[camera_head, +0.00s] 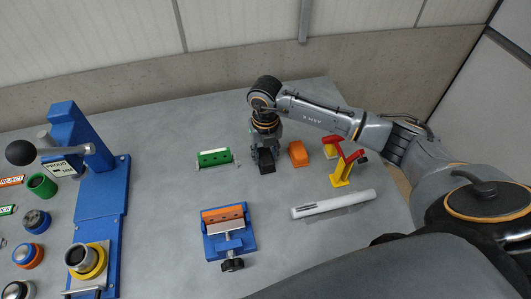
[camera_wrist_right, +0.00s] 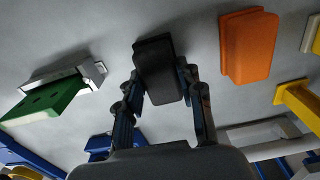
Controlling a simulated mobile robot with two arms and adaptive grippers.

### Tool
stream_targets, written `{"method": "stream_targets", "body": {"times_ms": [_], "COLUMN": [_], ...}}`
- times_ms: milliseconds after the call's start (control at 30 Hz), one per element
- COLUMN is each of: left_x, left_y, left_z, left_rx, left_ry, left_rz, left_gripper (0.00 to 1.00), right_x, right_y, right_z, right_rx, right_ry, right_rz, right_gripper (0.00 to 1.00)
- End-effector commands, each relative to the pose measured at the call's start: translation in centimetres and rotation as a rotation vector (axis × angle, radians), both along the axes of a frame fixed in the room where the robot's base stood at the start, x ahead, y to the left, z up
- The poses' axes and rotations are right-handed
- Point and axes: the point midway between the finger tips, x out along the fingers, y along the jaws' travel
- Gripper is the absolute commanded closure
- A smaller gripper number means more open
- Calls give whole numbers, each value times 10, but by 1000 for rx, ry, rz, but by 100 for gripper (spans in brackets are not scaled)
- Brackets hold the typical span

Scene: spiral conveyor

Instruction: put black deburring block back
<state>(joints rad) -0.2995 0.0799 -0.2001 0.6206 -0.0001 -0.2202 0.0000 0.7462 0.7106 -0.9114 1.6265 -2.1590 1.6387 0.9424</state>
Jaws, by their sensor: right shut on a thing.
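The black deburring block (camera_head: 266,161) is between the fingers of my right gripper (camera_head: 264,150), at the middle of the grey table. In the right wrist view the black block (camera_wrist_right: 158,72) sits between both fingertips of the gripper (camera_wrist_right: 160,88), and the fingers touch its sides. My right gripper is shut on it. The block is at or very near the table top; I cannot tell if it touches. An orange block (camera_head: 298,153) lies just to its right, apart from it, and also shows in the right wrist view (camera_wrist_right: 248,47). My left gripper is not in view.
A green part with a metal piece (camera_head: 214,158) lies left of the gripper. A blue vise holding an orange part (camera_head: 229,232) stands in front. A red-and-yellow tool (camera_head: 341,172) and a white cylinder (camera_head: 333,204) are to the right. A blue press (camera_head: 97,199) stands left.

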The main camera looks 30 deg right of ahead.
Motion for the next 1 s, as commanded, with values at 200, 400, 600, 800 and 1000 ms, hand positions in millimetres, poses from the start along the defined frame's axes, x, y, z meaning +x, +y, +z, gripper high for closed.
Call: {"method": "stream_targets", "body": {"times_ms": [200, 400, 600, 800, 1000], "left_x": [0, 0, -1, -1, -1], "left_y": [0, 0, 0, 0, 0], "left_z": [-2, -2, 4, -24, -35], "left_rx": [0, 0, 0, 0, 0], "left_ry": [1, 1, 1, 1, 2], "left_rz": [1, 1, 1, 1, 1], "left_gripper": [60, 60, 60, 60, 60], "right_x": [0, 0, 0, 0, -3], "right_y": [0, 0, 0, -1, -1], "right_z": [-2, -2, 3, 33, 85], "right_rx": [0, 0, 0, -1, -1], "right_ry": [0, 0, 0, -8, -6], "right_rz": [-1, -1, 0, 1, 1], "right_gripper": [40, 40, 40, 40, 40]}}
